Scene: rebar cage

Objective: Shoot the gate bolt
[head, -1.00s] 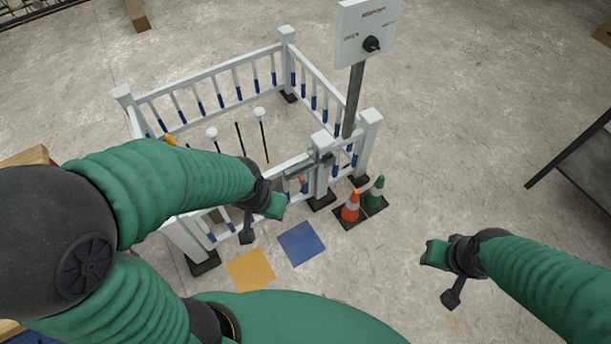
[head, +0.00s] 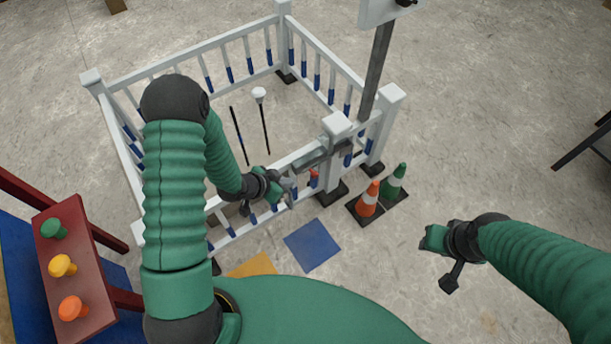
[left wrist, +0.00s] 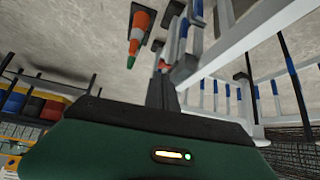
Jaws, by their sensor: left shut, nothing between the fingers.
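The grey metal gate bolt (head: 322,154) lies along the top rail of the white gate, beside the square-capped gate post (head: 337,125). My left gripper (head: 288,192) is shut and empty, just left of and below the bolt at the rail. I cannot tell whether it touches the gate. In the left wrist view its closed fingers (left wrist: 162,90) point toward the gate, with the white rail (left wrist: 225,55) to the right. A small red part (head: 313,178) shows below the bolt. My right gripper (head: 432,240) hangs away from the gate over bare floor; its fingers are too small to read.
An orange cone (head: 368,198) and a green cone (head: 395,182) stand by the post. A signboard pole (head: 377,70) rises behind. A red panel with coloured knobs (head: 75,275) is at the left. Blue (head: 312,245) and yellow mats lie before the gate.

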